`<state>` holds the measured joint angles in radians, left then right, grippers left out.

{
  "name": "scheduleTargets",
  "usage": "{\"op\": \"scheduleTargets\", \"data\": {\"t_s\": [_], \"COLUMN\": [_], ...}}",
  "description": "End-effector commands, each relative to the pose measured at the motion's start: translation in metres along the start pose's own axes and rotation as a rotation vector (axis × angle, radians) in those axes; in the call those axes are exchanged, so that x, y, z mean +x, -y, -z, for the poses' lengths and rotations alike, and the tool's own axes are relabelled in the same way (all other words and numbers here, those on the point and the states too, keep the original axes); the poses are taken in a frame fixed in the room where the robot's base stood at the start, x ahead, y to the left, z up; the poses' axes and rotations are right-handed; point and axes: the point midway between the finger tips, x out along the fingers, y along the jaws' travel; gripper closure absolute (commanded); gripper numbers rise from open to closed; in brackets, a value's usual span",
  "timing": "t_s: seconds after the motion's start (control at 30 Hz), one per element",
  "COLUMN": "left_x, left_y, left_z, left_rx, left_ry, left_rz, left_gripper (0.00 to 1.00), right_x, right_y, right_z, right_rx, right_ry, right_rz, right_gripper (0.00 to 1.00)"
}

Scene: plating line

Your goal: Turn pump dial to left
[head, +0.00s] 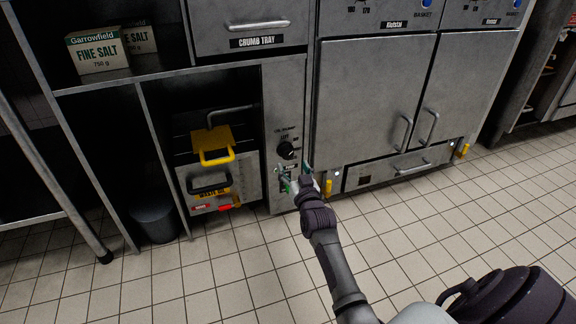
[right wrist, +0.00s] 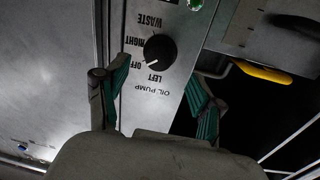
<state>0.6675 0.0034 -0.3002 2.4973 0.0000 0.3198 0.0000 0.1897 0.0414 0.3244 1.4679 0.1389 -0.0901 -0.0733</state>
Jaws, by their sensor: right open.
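The oil pump dial (head: 286,150) is a round black knob on the narrow grey panel left of the fryer doors. In the right wrist view the dial (right wrist: 160,50) shows upside down, with its white mark toward the OFF label (right wrist: 141,66); the LEFT label (right wrist: 153,78) is beside it. My right gripper (head: 295,177) is open and empty, just below the dial in the head view. In the right wrist view its green-padded fingers (right wrist: 160,92) are spread to either side of the panel, short of the knob and apart from it. My left gripper is not in view.
A yellow handle (head: 217,155) and a black handle (head: 209,185) stick out in the open bay left of the panel. Closed fryer doors (head: 369,95) are on the right. A dark bin (head: 154,222) stands at left. The tiled floor (head: 220,280) in front is clear.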

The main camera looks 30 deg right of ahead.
Motion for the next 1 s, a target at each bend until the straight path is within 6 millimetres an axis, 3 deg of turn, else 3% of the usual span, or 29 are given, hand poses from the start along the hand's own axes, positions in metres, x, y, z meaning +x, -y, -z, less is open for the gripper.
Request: {"op": "scheduleTargets", "data": {"t_s": [0.1,0.3,0.7,0.77,1.0], "left_x": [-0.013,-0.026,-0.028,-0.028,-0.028], "left_y": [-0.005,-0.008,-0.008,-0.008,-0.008], "left_z": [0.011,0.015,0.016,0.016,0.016], "left_rx": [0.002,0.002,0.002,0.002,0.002], "left_ry": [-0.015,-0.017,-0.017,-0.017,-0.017], "left_rz": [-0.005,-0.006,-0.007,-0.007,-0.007], "left_gripper": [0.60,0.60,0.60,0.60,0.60], "right_x": [0.025,0.051,0.059,0.059,0.059], "right_y": [-0.001,0.000,0.000,0.000,0.000], "right_z": [-0.005,-0.003,0.000,0.000,0.000], "right_rx": [0.001,0.001,0.000,0.000,0.000], "right_ry": [-0.004,-0.001,0.001,0.001,0.001], "right_rz": [0.000,0.000,0.000,0.000,0.000], "right_gripper": [0.32,0.32,0.32,0.39,0.79]}}
